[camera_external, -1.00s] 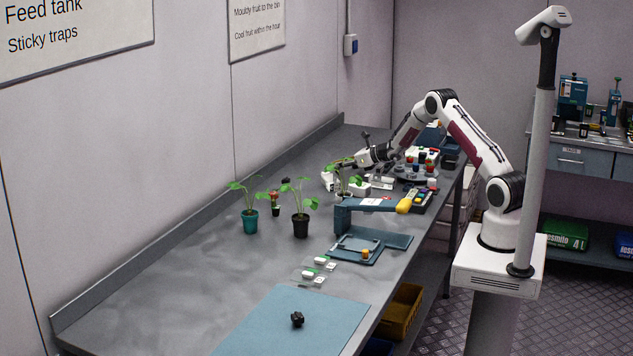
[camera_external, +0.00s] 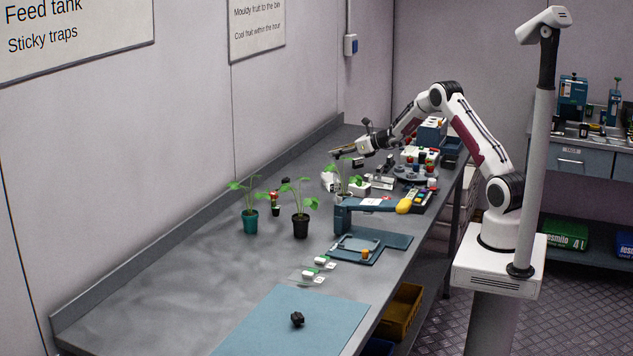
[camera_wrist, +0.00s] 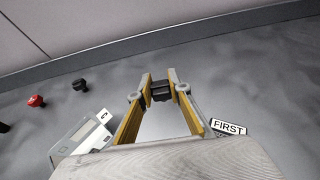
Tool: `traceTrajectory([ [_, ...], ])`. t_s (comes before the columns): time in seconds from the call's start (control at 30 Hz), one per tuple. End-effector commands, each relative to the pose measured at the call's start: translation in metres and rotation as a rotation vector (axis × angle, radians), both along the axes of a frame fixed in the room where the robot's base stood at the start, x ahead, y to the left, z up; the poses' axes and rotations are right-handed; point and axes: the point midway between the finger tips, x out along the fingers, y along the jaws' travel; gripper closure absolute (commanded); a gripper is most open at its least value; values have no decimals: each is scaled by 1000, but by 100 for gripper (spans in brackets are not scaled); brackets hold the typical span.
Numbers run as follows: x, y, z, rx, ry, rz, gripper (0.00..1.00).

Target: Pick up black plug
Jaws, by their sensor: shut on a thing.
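In the wrist view my gripper (camera_wrist: 162,91) has its yellow-lined fingers closed on a small black plug (camera_wrist: 160,92), held at the fingertips. In the external view my gripper (camera_external: 343,151) is above the far part of the bench, behind the potted plants. The plug is too small to make out clearly there. Another small black piece (camera_wrist: 80,85) and a red one (camera_wrist: 37,101) lie on the bench to the left in the wrist view, apart from my fingers.
A white device (camera_wrist: 85,134) and a label reading FIRST (camera_wrist: 228,127) are near my gripper. Potted plants (camera_external: 301,228), a blue stand (camera_external: 343,217) and a blue mat (camera_external: 258,325) with a black object (camera_external: 297,319) are on the bench. The bench's near left is clear.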

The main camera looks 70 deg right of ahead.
Motion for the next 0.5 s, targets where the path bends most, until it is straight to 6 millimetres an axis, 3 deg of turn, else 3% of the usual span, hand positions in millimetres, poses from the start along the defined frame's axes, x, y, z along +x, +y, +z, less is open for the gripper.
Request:
traceTrajectory([
  [0.2, 0, 0, 31, -1, -2, 0, 90],
  [0.5, 0, 0, 46, 1, 0, -2, 90],
])
